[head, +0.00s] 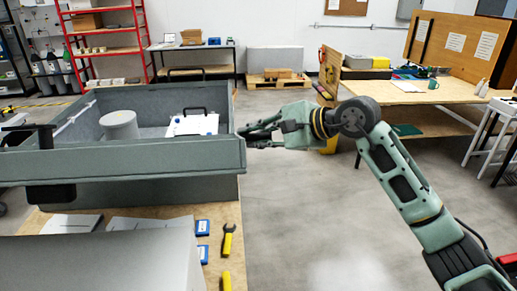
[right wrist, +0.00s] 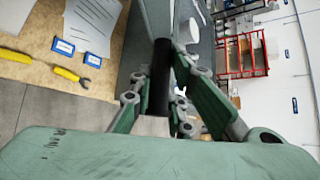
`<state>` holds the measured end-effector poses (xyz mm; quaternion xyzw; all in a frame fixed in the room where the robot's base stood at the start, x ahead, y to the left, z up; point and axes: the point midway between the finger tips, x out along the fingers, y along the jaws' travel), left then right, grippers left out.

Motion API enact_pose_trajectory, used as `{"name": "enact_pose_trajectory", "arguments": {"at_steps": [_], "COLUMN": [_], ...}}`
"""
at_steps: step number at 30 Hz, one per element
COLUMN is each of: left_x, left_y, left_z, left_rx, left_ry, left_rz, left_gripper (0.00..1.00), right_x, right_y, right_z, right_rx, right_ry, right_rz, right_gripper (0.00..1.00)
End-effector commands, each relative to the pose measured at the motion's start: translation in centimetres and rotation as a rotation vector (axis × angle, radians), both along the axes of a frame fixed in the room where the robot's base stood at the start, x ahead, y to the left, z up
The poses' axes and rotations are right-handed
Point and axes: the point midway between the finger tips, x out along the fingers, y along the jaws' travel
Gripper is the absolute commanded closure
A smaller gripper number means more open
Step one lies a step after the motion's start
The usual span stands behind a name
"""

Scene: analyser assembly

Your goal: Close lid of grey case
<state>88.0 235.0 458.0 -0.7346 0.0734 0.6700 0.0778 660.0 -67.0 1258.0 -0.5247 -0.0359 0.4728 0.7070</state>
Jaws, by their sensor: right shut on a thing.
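The grey case (head: 120,165) stands on the wooden table, open at the top. I cannot clearly tell the lid apart from the case walls. My right gripper (head: 246,133) is at the case's right front corner. In the right wrist view its fingers (right wrist: 163,100) are shut on a black bar (right wrist: 160,75), beside a grey wall of the case (right wrist: 133,55). My left gripper is not in view.
White papers (head: 72,223), blue-labelled boxes (head: 202,228) and a yellow wrench (head: 228,240) lie on the wooden tabletop (head: 225,215) in front of the case. A workbench (head: 395,95) stands at the back right, and red shelving (head: 105,45) at the back left.

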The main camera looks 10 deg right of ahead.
Motion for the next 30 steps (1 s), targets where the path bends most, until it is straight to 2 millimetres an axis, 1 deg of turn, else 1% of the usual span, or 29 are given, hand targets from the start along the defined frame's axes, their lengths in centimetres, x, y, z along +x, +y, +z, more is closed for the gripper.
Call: {"name": "enact_pose_trajectory", "arguments": {"at_steps": [1,9,14,24,25,30], "left_x": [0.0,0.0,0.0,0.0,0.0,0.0], "left_y": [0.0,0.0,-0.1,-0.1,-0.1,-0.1], "left_z": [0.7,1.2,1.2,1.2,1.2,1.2], "left_rx": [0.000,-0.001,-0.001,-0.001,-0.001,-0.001], "left_ry": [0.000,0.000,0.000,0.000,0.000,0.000], "left_rz": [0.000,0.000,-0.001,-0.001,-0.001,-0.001], "left_gripper": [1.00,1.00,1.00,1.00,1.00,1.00], "right_x": [0.6,2.2,2.5,2.5,2.5,2.5], "right_y": [0.0,0.0,0.0,0.0,0.0,0.0], "right_z": [1.5,3.5,3.8,3.8,3.8,3.7], "right_rx": [0.003,0.002,0.001,0.001,0.001,0.001], "right_ry": [0.009,0.004,0.003,0.003,0.004,0.006], "right_rz": [-0.002,0.001,0.002,0.001,0.000,0.001], "right_gripper": [1.00,1.00,1.00,1.00,0.82,0.67]}}
